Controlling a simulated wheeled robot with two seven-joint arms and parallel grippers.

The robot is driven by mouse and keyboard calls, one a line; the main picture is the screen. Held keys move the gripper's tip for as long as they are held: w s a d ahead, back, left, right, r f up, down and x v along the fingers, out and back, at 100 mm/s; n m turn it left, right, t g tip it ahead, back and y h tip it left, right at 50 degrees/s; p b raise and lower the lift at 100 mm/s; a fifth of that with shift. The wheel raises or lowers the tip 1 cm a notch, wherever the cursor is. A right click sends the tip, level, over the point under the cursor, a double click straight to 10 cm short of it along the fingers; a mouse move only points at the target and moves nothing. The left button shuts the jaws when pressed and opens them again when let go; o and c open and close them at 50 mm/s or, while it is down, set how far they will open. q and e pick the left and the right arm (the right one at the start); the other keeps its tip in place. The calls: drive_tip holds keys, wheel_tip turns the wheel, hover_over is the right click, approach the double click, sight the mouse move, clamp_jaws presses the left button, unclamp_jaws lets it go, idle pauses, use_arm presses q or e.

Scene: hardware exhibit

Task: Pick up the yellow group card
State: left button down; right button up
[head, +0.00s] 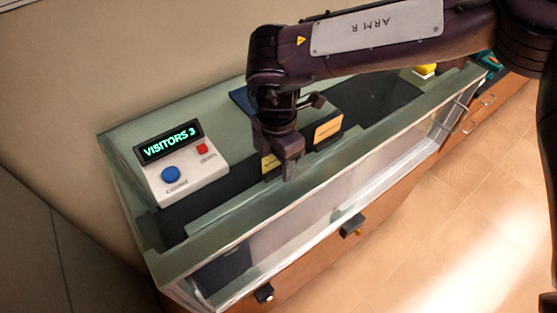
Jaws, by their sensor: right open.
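A yellow card-like piece (267,163) shows just left of my right gripper, at the dark strip on the counter; the gripper hides part of it. A second, orange-yellow card-like piece (328,129) stands right of the gripper against a dark holder. I cannot read either one, so I cannot tell which is the group card. My right gripper (290,172) points down over the counter between the two pieces. It is open, and I see nothing held in it. Whether it touches the left piece is unclear. My left gripper is out of view.
A white counter box (190,181) reading "VISITORS 3", with blue and red buttons, stands at left. The glass-fronted case (290,238) has a raised front edge and black fittings (352,225). A small yellow object (426,70) sits far right. Tiled floor is clear.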

drive_tip(key=c, duration=1.1)
drive_tip(key=shift+o, duration=0.2)
